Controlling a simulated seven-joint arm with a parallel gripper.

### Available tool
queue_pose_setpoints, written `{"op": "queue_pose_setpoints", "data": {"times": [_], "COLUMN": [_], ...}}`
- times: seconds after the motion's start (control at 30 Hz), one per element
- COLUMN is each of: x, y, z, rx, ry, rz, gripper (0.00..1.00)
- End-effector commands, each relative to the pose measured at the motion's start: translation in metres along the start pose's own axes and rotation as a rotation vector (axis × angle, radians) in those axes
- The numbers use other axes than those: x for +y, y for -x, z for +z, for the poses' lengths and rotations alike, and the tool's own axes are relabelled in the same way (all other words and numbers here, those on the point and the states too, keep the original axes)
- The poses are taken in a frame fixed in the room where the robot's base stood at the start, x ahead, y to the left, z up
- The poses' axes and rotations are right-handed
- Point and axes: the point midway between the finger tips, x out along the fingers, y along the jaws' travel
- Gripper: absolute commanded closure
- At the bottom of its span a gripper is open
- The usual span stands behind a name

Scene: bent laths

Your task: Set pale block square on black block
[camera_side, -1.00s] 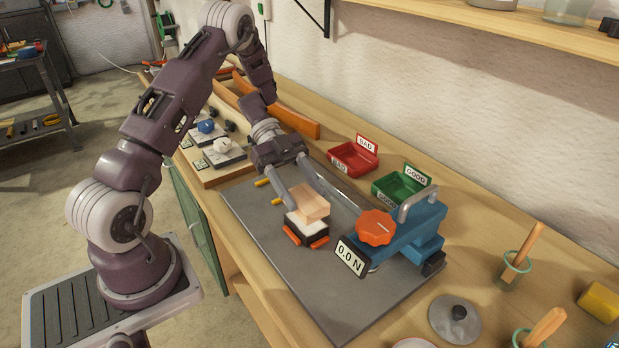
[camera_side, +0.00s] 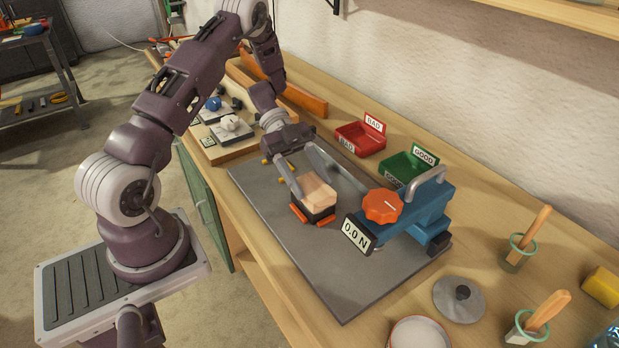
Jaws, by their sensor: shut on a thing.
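The pale wooden block (camera_side: 316,188) is between the fingers of my gripper (camera_side: 318,184), which is shut on it. It is right over the black block (camera_side: 318,208), touching it or very nearly so. It looks level and roughly in line with the black block, but I cannot tell whether every edge matches. The black block sits on the grey plate (camera_side: 300,250) between orange stops (camera_side: 298,213). Its top is hidden by the pale block. The far finger is partly hidden behind the pale block.
A blue device with an orange knob (camera_side: 382,206) and a display (camera_side: 357,235) reading 0.0 N stands close on the right. Red (camera_side: 360,139) and green (camera_side: 405,168) bins are behind. The plate's front is clear.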

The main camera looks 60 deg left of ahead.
Motion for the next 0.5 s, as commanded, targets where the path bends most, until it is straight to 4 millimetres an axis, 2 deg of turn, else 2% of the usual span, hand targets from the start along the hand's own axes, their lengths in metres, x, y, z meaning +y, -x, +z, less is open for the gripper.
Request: {"op": "queue_pose_setpoints", "data": {"times": [0.3, 0.33, 0.43, 0.5], "x": [0.0000, 0.0000, 0.0000, -0.0001], "y": [-0.0032, -0.0031, -0.0030, -0.0029], "z": [0.0057, 0.0055, 0.0054, 0.0054], "rx": [0.001, 0.000, 0.000, 0.000], "ry": [0.001, 0.001, 0.000, 0.000], "rz": [0.000, 0.000, 0.000, 0.000], "gripper": [0.88, 0.40, 0.20, 0.20]}}
